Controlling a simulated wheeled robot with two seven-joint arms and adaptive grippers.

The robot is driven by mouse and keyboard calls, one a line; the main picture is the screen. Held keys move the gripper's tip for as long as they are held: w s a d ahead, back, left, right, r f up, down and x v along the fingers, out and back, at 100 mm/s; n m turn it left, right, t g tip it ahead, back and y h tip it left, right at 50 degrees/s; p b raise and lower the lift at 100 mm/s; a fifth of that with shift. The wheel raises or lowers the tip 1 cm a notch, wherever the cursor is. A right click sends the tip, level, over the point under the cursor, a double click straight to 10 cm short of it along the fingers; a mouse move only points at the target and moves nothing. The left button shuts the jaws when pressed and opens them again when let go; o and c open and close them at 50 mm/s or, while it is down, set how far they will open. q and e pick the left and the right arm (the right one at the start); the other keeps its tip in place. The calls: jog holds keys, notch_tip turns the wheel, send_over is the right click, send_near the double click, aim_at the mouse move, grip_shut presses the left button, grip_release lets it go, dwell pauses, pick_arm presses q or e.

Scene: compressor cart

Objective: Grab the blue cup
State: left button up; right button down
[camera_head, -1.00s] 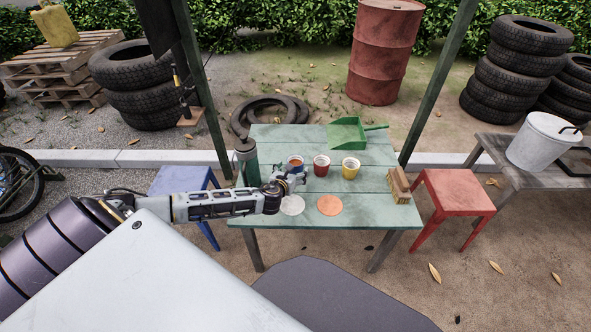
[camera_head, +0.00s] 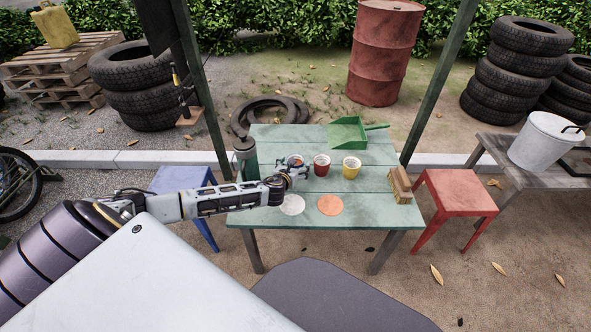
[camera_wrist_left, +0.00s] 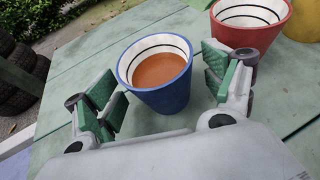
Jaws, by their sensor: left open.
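The blue cup (camera_wrist_left: 165,92) stands upright on the green table (camera_head: 270,212), with an orange-brown liquid inside. In the wrist view it sits between the green pads of my open left gripper (camera_wrist_left: 165,88), and a gap shows on its left side. On its right the pad is close to the cup; I cannot tell if they touch. In the head view the left gripper (camera_head: 297,171) covers most of the cup, and only its rim area shows. My right gripper is not in view.
A red cup (camera_head: 321,166) and a yellow cup (camera_head: 351,168) stand right of the blue cup. A white disc (camera_head: 292,204) and an orange disc (camera_head: 330,204) lie in front. A green dustpan (camera_head: 347,132), a dark green cylinder (camera_head: 246,159) and a wooden brush (camera_head: 399,185) are also on the table.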

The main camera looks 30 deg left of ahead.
pick_arm(q)
jog(key=shift+w+a+f, duration=0.15)
jog(key=shift+w+f, duration=0.15)
jog(key=shift+w, duration=0.4)
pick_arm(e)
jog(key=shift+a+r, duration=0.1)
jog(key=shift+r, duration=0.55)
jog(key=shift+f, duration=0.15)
pick_arm(q)
jog(key=shift+c, duration=0.7)
jog(key=c, duration=0.9)
jog(key=shift+c, duration=1.1)
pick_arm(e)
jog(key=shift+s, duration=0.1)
pick_arm(q)
jog(key=shift+r, duration=0.15)
jog(key=shift+r, duration=0.2)
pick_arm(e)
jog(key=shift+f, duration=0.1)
